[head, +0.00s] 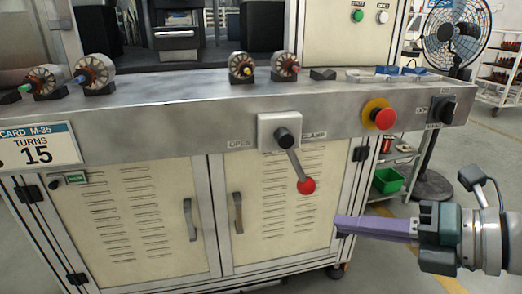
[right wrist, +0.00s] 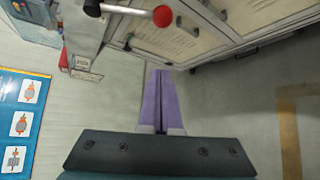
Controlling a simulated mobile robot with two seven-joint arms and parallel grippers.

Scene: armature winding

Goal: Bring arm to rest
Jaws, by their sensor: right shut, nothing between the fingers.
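My right gripper (head: 340,226) reaches in from the right in the head view, in front of the cabinet's lower right side. Its purple fingers are shut with nothing between them; they also show in the right wrist view (right wrist: 160,80). The clamp lever (head: 295,165) with its red knob (head: 306,186) hangs down and right from its plate, left of and above the fingertips, apart from them. The red knob also shows at the top of the right wrist view (right wrist: 162,16). My left gripper is not in view.
The machine cabinet (head: 130,225) has two door handles facing me. Several armatures (head: 95,73) rest on the ledge (head: 190,90). A red button (head: 384,118) and a black switch (head: 442,110) sit on the ledge's front. A fan (head: 455,35) stands behind right.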

